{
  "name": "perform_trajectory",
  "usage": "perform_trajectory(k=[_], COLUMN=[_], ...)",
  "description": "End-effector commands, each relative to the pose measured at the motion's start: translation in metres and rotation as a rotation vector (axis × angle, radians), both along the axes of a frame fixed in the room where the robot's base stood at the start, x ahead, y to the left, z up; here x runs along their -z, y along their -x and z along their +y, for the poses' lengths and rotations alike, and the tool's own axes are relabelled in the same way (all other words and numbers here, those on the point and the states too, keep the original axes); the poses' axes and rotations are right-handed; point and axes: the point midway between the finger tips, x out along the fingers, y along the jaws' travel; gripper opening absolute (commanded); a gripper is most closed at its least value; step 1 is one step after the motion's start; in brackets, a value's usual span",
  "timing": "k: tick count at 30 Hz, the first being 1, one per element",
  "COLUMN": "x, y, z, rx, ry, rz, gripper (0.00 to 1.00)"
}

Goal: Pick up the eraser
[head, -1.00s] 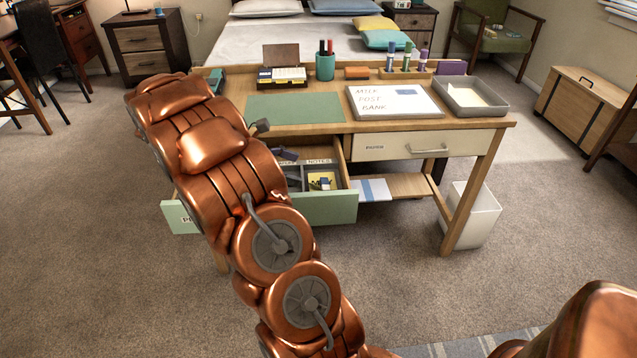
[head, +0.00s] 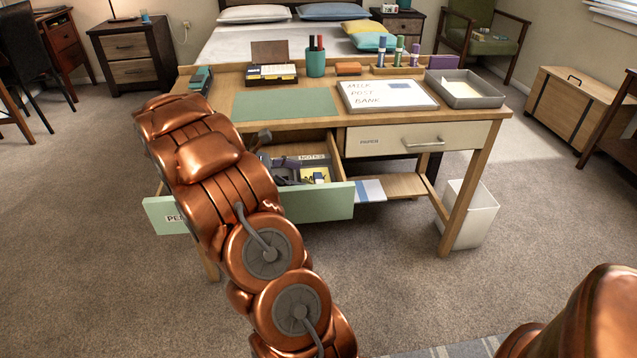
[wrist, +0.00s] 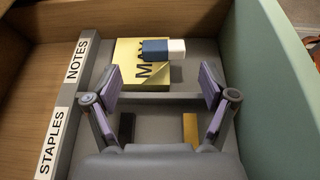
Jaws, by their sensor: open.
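A small eraser with a blue sleeve and a white end (wrist: 162,49) lies on a yellow note pad (wrist: 127,52) with dark lettering, in a drawer compartment. The pad also shows in the head view (head: 316,174). My gripper (wrist: 160,86) is open, with its two purple-padded fingers apart and nothing between them. In the wrist view the eraser lies just beyond the fingertips, near the middle of the gap. In the head view my arm covers part of the open drawer (head: 318,203), and the eraser is too small to make out clearly there.
Dividers labelled NOTES and STAPLES (wrist: 62,110) edge the compartment. The green drawer front (wrist: 276,75) stands close on the right in the wrist view. Above is the desk (head: 290,123), with a whiteboard (head: 388,96), a grey tray (head: 468,90) and an orange block (head: 348,69).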

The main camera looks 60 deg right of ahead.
Motion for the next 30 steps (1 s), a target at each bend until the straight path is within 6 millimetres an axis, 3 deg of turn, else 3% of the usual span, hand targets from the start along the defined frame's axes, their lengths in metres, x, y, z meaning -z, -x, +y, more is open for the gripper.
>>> perform_trajectory(k=[12,20,30], x=[0.01,0.009,0.009], y=[0.039,0.041,0.041], z=[-0.026,-0.029,-0.028], rx=[0.002,0.0,0.0], ry=[-0.001,-0.001,0.0], rz=[0.0,-0.002,-0.001], gripper=[0.83,0.83,0.49])
